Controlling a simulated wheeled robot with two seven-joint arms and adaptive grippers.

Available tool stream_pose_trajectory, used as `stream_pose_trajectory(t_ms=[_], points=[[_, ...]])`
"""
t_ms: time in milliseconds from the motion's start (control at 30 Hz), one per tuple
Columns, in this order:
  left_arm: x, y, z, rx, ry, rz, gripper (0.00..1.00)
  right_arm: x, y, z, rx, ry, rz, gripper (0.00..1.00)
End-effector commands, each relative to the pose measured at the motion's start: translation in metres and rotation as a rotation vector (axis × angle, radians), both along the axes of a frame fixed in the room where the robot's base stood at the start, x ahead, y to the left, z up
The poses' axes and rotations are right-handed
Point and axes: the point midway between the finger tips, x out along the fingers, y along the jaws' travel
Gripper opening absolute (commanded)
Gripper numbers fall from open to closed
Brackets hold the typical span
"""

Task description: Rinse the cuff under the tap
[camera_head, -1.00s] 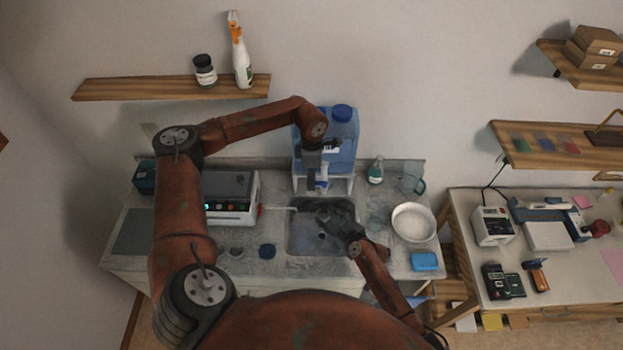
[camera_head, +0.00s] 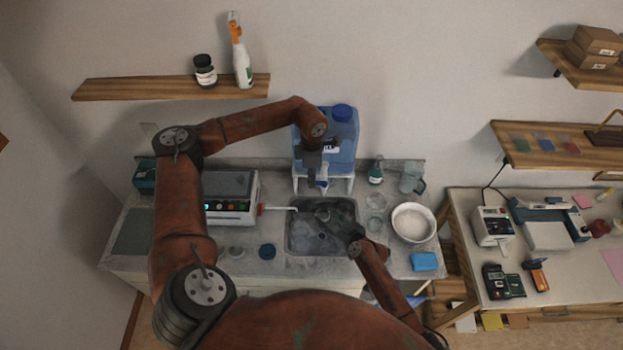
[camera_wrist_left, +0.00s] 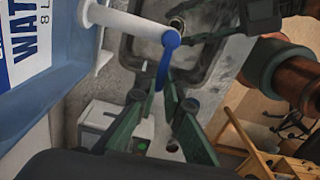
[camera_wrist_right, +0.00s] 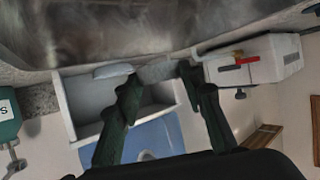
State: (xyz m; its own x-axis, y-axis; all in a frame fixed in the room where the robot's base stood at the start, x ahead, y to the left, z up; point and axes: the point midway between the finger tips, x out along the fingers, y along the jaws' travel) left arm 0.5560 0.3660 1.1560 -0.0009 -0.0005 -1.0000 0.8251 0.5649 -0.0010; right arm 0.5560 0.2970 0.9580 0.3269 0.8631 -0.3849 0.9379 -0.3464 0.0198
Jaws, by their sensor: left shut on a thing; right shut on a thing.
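The blue water container (camera_head: 340,140) stands on a white stand behind the sink. Its white spout (camera_wrist_left: 130,22) and blue tap lever (camera_wrist_left: 165,58) show in the left wrist view. My left gripper (camera_wrist_left: 164,84) is shut on the lever; it also shows in the head view (camera_head: 313,180). My right gripper (camera_head: 342,228) reaches into the sink from the front right. In the right wrist view it (camera_wrist_right: 158,76) is shut on a pale grey piece, taken as the cuff (camera_wrist_right: 155,71), whose shape is largely hidden. I cannot make out running water.
The grey sink (camera_head: 292,247) is set in the counter. A white bowl (camera_head: 413,222), blue sponge (camera_head: 424,261) and glassware stand right of it. A white device (camera_head: 232,199) stands left, with a dark blue lid (camera_head: 267,251) in front.

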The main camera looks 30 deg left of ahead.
Motion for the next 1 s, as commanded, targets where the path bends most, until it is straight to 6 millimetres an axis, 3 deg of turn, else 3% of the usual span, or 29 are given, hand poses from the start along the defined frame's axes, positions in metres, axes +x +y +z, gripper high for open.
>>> stream_pose_trajectory(t_ms=[400,800,833,1000], points=[[-0.012,-0.012,0.001,0.0,-0.001,0.374,0.0,0.0,0.0,0.0,0.0,0.0,0.0,0.17],[-0.012,-0.013,0.001,-0.001,-0.002,0.412,0.0,0.0,0.0,0.0,0.0,0.0,0.0,0.17],[-0.012,-0.013,0.001,-0.001,-0.002,0.412,0.11,0.0,0.0,0.0,0.0,0.0,0.0,0.17],[-0.012,-0.013,0.001,0.0,-0.001,0.411,0.22,0.0,0.0,0.0,0.0,0.0,0.0,0.17]])
